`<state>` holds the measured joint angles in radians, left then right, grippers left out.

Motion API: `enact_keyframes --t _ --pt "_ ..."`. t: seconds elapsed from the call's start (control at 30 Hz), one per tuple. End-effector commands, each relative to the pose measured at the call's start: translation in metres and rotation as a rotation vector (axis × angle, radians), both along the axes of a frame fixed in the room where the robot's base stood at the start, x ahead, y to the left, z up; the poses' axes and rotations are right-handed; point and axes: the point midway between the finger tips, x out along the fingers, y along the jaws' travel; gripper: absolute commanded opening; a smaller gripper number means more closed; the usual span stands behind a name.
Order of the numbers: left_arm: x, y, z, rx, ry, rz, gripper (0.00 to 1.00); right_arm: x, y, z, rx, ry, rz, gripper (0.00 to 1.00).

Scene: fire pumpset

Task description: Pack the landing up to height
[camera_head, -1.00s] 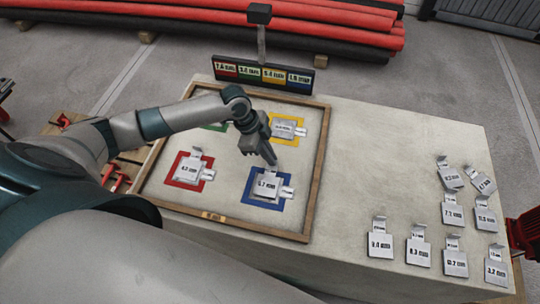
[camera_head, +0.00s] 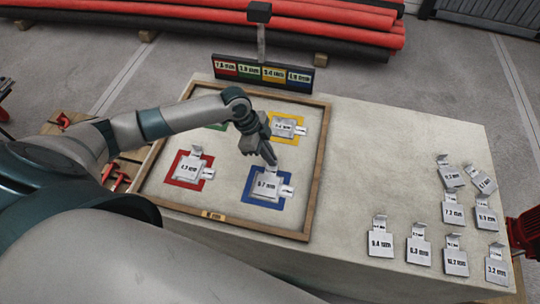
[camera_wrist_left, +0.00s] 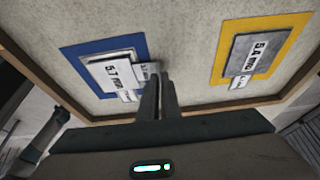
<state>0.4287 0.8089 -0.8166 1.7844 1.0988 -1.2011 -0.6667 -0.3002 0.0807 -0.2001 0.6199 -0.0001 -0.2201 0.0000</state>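A wooden-framed tray (camera_head: 316,185) holds red (camera_head: 174,180), green (camera_head: 216,127), yellow (camera_head: 303,131) and blue (camera_head: 249,193) squares. A grey plate marked 5.7 mm (camera_head: 266,187) lies on the blue square, with another plate edge showing under it in the left wrist view. A plate (camera_head: 284,128) lies on yellow, another (camera_head: 188,168) on red. The green square is mostly behind my arm. My left gripper (camera_head: 270,158) points down at the back of the blue square. In the left wrist view its fingers (camera_wrist_left: 159,98) are close together, apparently on the 5.7 mm plate's (camera_wrist_left: 112,72) upright tab. My right gripper is out of view.
Several grey tabbed plates, including a 3.2 mm one (camera_head: 496,268), lie on the table's (camera_head: 375,150) right side. The table between tray and loose plates is clear.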

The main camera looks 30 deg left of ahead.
Motion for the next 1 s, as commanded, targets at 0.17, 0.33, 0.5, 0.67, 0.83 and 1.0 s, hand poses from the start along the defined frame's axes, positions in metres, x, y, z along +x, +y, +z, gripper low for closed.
enact_keyframes --t 0.17,0.33,0.5,0.67,0.83,1.0 --pt "0.000 0.000 -0.003 0.000 0.000 0.000 0.00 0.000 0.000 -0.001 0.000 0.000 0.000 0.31" --pt "0.000 0.000 -0.003 0.000 0.000 0.000 0.25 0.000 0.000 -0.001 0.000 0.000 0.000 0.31" --pt "0.000 0.000 -0.003 0.000 0.000 0.000 0.25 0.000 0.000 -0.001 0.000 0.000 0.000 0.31" --pt "0.000 0.000 -0.003 0.000 0.000 0.000 0.25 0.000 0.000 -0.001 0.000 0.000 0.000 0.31" --pt "0.000 0.004 0.003 0.001 -0.002 0.001 0.25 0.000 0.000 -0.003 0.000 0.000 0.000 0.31" --pt "-0.002 0.011 0.020 0.002 -0.002 0.001 0.25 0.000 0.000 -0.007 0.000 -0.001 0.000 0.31"
